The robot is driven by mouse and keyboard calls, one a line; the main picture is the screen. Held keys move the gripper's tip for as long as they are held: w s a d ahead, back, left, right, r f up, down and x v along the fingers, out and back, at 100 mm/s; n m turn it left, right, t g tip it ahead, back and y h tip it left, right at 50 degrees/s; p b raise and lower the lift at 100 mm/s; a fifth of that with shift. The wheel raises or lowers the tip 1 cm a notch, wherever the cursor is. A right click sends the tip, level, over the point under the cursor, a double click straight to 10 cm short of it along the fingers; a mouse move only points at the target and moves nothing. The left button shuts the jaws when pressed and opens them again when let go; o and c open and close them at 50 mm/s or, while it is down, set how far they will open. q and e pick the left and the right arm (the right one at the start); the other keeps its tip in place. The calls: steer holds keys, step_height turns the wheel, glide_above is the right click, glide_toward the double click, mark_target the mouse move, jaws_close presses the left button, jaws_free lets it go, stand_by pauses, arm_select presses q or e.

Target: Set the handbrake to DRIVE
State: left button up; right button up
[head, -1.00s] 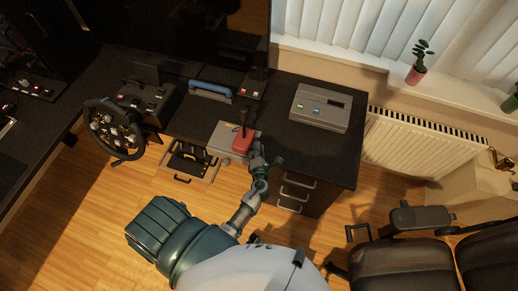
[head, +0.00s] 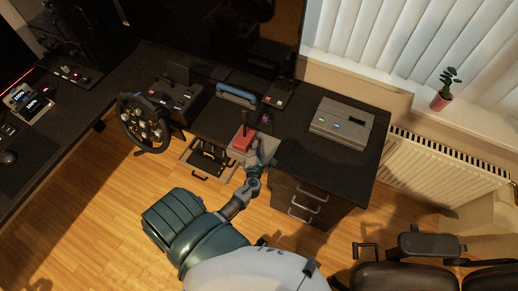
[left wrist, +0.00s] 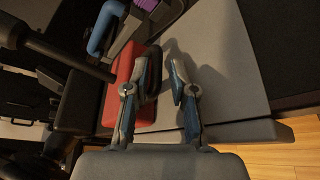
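The handbrake unit shows as a red block (head: 242,140) with a black lever (head: 245,121), on a grey plate (head: 247,158) at the desk's front edge. The red block is at the plate's left side, and bare plate shows to its right. My left gripper (head: 264,150) is just right of the red block. The black lever (left wrist: 65,52) crosses at upper left. My right gripper is out of view.
A steering wheel (head: 143,124) and button box (head: 178,97) stand to the left. A blue handle (head: 236,94) is behind, and a grey console (head: 342,123) is on the right of the desk. Drawers (head: 300,200) are below. A chair (head: 430,270) is at lower right.

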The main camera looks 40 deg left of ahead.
arm_select(q)
steer(key=shift+s, duration=0.2)
steer(key=v, duration=1.1)
steer(key=shift+s+d, duration=0.25)
steer(key=shift+d, duration=0.1)
steer(key=shift+a, duration=0.15)
